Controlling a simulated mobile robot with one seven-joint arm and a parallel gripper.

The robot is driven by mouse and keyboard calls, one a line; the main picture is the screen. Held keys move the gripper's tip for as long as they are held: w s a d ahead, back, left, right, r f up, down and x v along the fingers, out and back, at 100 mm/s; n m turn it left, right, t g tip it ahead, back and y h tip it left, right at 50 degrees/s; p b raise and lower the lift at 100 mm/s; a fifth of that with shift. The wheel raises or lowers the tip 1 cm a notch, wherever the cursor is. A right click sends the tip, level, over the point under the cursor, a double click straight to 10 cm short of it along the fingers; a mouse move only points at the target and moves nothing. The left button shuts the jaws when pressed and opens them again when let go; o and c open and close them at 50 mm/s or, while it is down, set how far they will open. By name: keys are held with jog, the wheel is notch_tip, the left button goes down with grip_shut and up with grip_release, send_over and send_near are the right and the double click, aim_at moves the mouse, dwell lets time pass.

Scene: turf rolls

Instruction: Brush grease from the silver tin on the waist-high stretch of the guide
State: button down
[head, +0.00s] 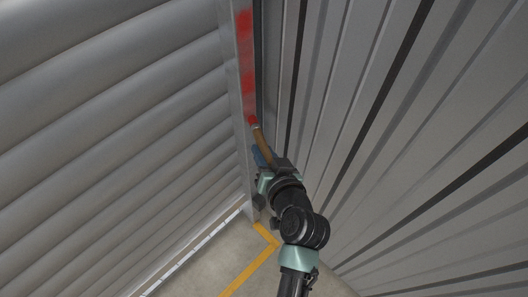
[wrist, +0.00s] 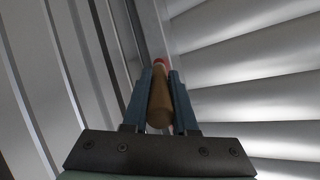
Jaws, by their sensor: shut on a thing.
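My gripper (head: 264,156) is shut on a brush (head: 261,141) with a tan wooden handle. The handle (wrist: 160,105) lies between the two blue fingers in the wrist view. The brush's red tip points away from the gripper and is at the metal guide (head: 236,90); I cannot tell whether it touches. The guide is a narrow grey upright channel where two walls meet. Red grease (head: 246,60) covers patches of its face beyond the brush tip, with bare metal between the patches and the tip. The silver tin is not in view.
A ribbed shutter curtain (head: 110,110) fills the left of the head view. A corrugated metal wall (head: 400,130) stands close on the right. The concrete floor (head: 205,270) bears a yellow line (head: 248,272) and looks clear.

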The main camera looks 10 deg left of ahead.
notch_tip(320, 180, up, 31)
jog(key=p, duration=2.5)
jog(key=shift+f, duration=0.15)
dwell(1.1)
jog(key=s+d, duration=0.3)
jog(key=d, duration=0.2)
jog(key=shift+s, duration=0.25)
dwell(0.5)
jog(key=shift+s+d+b, duration=0.35)
jog(key=shift+s+d, duration=0.55)
jog(key=shift+d, duration=0.3)
